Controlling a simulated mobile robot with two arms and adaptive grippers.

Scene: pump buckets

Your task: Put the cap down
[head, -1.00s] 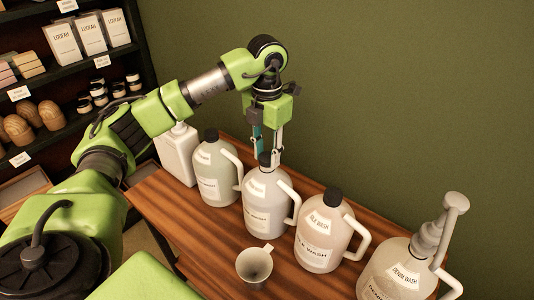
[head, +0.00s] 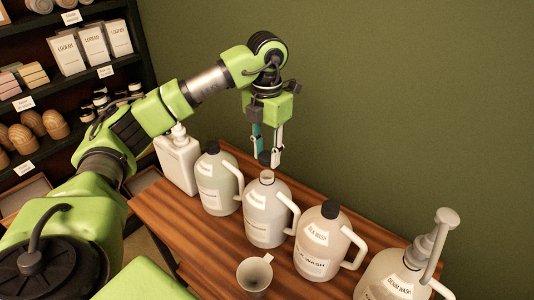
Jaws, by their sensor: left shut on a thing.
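My left gripper (head: 267,160) is shut on a small dark cap (head: 264,157). It holds the cap just above the middle jug (head: 265,215). The jug's mouth is uncovered, and the cap appears slightly apart from it. The jug is pale, with a white label and a handle on its right. My right gripper is not in view.
A dark-capped jug (head: 217,180) stands to the left and another (head: 325,240) to the right. A pump jug (head: 395,275) is at the far right, a white pump bottle (head: 178,160) at the back left. A cup (head: 255,274) stands in front. Bare wooden table (head: 190,222) shows front left.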

